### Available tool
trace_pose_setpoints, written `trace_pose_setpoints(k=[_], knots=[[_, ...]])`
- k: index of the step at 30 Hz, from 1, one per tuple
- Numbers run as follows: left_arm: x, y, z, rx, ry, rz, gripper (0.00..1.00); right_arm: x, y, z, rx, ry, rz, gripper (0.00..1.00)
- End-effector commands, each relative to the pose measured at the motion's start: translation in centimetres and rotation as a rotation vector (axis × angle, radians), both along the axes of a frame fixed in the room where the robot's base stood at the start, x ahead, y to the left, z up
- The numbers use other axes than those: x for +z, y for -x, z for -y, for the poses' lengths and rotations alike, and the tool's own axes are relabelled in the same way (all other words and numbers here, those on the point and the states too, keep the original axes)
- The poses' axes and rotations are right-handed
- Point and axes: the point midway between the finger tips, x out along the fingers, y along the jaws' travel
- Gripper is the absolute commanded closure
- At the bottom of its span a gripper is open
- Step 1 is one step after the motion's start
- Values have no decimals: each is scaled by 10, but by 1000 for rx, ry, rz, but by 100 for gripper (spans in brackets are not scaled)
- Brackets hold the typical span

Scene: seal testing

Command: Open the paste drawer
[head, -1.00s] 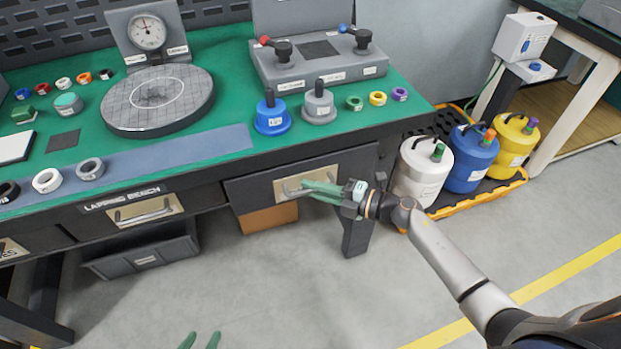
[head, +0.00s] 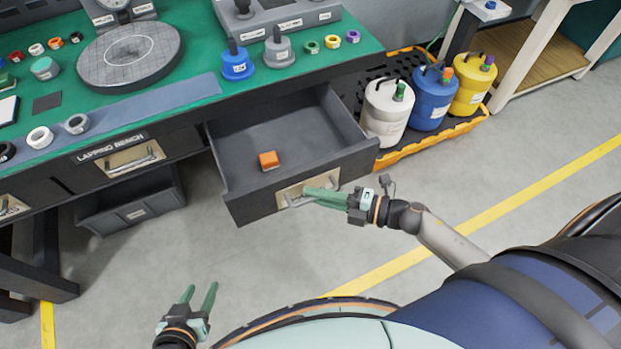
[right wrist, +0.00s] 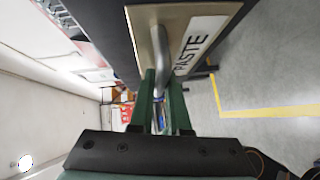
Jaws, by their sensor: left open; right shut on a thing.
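The paste drawer (head: 232,206) is pulled well out of the lapping bench at its right end. An orange block (head: 268,160) lies inside on its grey floor. My right gripper (head: 310,196) is shut on the drawer's metal handle (head: 291,200), and its green fingers cover part of it. In the right wrist view the handle (right wrist: 161,50) runs between the two fingers (right wrist: 160,100), beside a plate lettered PASTE (right wrist: 190,45). My left gripper (head: 200,299) is open and empty above the floor at the bottom left.
White (head: 384,113), blue (head: 431,100) and yellow (head: 473,88) containers stand in an orange-edged tray right of the drawer. Another handled drawer (head: 130,158) is shut to the left, with a grey bin (head: 133,208) below it. The floor in front is clear.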

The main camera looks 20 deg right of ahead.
Motion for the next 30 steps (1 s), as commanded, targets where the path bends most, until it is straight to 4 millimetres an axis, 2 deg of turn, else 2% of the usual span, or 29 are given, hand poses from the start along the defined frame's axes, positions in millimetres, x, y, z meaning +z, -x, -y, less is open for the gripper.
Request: trace_pose_setpoints(k=[6, 18, 19, 24, 26, 30], knots=[[3, -1, 1, -1, 2, 2, 50, 0, 12, 1, 0, 1, -1, 100], [5, -3, 2, -2, 3, 8, 50, 0, 14, 0, 0, 1, 1, 100], [5, -3, 2, -2, 3, 8, 50, 0, 14, 0, 0, 1, 1, 82], [5, -3, 2, -2, 4, 9, 50, 0, 13, 0, 0, 0, 0, 63], [5, -3, 2, -2, 4, 9, 50, 0, 13, 0, 0, 0, 0, 56], [6, -3, 2, -2, 4, 9, 50, 0, 13, 0, 0, -1, 1, 55]])
